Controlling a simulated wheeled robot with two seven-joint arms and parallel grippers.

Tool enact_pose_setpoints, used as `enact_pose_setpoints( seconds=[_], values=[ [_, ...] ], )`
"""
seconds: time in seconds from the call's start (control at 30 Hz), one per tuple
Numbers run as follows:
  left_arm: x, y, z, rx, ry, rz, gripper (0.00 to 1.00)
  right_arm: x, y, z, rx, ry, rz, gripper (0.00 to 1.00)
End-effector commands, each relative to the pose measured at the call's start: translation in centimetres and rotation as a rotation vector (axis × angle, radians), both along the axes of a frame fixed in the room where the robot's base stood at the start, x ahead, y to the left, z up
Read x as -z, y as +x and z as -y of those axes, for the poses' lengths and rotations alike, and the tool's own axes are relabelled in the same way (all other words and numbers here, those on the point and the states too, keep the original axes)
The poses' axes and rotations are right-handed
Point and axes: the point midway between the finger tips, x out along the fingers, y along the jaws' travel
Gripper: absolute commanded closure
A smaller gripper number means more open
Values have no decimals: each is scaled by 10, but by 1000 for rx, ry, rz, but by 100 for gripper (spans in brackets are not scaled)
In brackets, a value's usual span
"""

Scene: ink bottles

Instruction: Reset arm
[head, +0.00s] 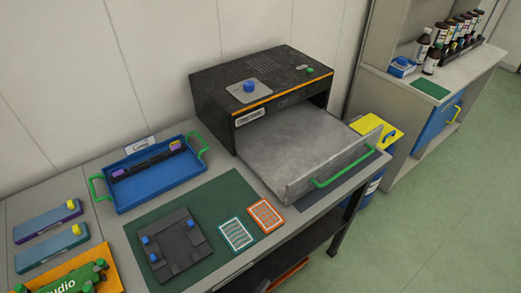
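Neither of my grippers nor my arms shows in the head view. Several dark ink bottles (462,32) stand in a row on a shelf unit at the upper right. Two bottles with white labels, one of them a brown bottle (432,62), stand in front of that row.
A black machine (255,82) stands on the table with its grey drawer (300,150) pulled out, green handle (345,168) at the front. A blue tray (160,186), a dark plate fixture (178,248) and two cards lie left of it. A yellow-lidded blue bin (376,130) stands beyond the drawer.

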Motion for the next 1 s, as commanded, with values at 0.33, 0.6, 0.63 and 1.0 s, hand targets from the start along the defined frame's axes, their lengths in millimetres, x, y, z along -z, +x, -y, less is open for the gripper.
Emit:
enact_pose_setpoints(
  seconds=[0.33, 0.6, 0.63, 1.0],
  values=[
    [179, -72, -112, -342, -72, -438, 72, 2, -1, -6, 1, 6, -1, 69],
    [276, -178, -204, -719, -146, -743, 72, 2, -1, -4, 1, 4, -1, 69],
    [284, -191, -213, -765, -154, -772, 72, 3, -1, -4, 1, 4, -2, 69],
    [325, -305, -268, -1137, -217, -973, 72, 3, -1, 1, -1, -1, -2, 69]
  ],
)
